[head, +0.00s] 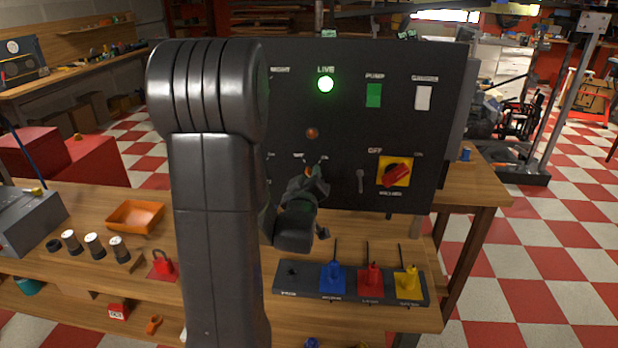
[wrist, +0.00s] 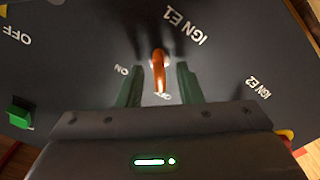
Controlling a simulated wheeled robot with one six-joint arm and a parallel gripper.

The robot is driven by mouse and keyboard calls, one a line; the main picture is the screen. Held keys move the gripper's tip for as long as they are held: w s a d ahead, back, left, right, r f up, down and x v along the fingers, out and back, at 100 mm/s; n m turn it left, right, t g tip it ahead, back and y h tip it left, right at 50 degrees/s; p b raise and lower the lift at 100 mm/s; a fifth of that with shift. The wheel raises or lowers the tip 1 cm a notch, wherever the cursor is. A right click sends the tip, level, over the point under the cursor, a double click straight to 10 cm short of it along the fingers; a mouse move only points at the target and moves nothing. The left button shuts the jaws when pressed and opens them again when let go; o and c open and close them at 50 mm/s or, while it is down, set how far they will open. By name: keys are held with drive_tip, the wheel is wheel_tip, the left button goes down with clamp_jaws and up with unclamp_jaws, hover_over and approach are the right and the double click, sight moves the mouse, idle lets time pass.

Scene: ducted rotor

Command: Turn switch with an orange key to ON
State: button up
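The orange key (wrist: 158,72) sits in its switch on the dark panel (wrist: 225,50), beside the label IGN E1. In the wrist view the ON label is left of the key and the OFF label is just below it, partly hidden behind the key. My gripper (wrist: 159,88) is open, with one green-tinted finger on each side of the key and a visible gap on both sides. In the head view my gripper (head: 311,178) is at the panel's lower middle, and my arm and gripper hide most of the key switch there.
A red rotary switch on a yellow plate (head: 395,172) and a small grey lever (head: 360,181) are to the right. A green lamp (head: 326,84) is lit under LIVE. Below stands a grey box (head: 308,285) with blue, red and yellow parts on the wooden bench (head: 215,305).

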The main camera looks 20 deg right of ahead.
clamp_jaws()
drive_tip(key=shift+f+b, duration=0.15)
drive_tip(key=shift+b, duration=0.5)
drive_tip(key=shift+s+d+m+b, duration=0.1)
drive_tip(key=shift+m+b, duration=3.85)
drive_tip(key=shift+b, duration=0.95)
drive_tip(key=shift+s+d+m+b, duration=0.1)
drive_tip(key=shift+m+b, duration=3.85)
drive_tip(key=shift+b, duration=0.95)
drive_tip(key=shift+o, duration=0.2)
unclamp_jaws()
